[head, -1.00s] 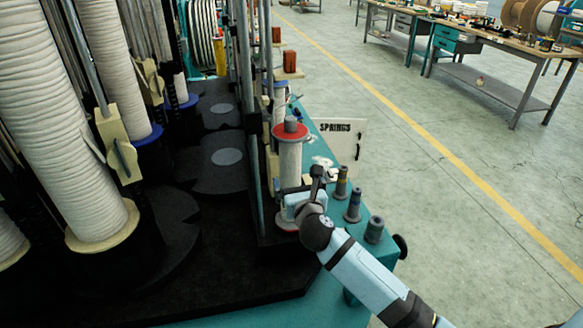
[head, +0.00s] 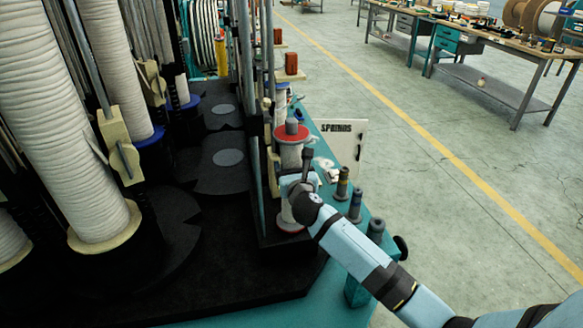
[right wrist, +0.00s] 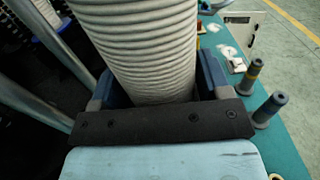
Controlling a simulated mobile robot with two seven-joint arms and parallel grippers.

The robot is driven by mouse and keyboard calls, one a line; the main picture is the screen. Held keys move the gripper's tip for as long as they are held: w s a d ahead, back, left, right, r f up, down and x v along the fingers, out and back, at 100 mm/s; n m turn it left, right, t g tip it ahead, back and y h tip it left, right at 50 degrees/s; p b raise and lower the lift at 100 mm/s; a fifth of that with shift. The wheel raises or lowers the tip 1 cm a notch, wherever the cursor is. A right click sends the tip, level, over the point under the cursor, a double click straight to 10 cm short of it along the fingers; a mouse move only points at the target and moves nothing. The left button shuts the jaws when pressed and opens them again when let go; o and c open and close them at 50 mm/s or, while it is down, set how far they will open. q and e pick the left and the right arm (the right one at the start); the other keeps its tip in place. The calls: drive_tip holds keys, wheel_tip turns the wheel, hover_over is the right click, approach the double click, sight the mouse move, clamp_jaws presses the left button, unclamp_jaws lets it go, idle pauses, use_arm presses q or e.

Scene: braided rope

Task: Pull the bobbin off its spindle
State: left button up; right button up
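The bobbin (head: 290,157) is wound with white rope between a red upper flange and a red lower flange. It stands upright on its spindle (head: 291,126), whose grey tip shows above the upper flange. My right gripper (head: 294,184) is at the middle of the bobbin. In the right wrist view the bobbin (right wrist: 145,45) passes between my two fingers (right wrist: 156,88), one on each side and very close to the rope. I see no clear grip, and the finger tips are partly hidden. My left gripper is not in view.
Several grey pegs or cones (head: 355,205) stand on the teal ledge (head: 335,270) right of the bobbin. A "SPRINGS" sign (head: 343,140) stands behind. Upright metal posts (head: 249,110) are close on the left, with large rope spools (head: 75,140) beyond.

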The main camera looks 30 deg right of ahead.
drive_tip(key=c, duration=0.7)
drive_tip(key=o, duration=0.5)
drive_tip(key=shift+r, duration=0.1)
drive_tip(key=shift+c, duration=1.1)
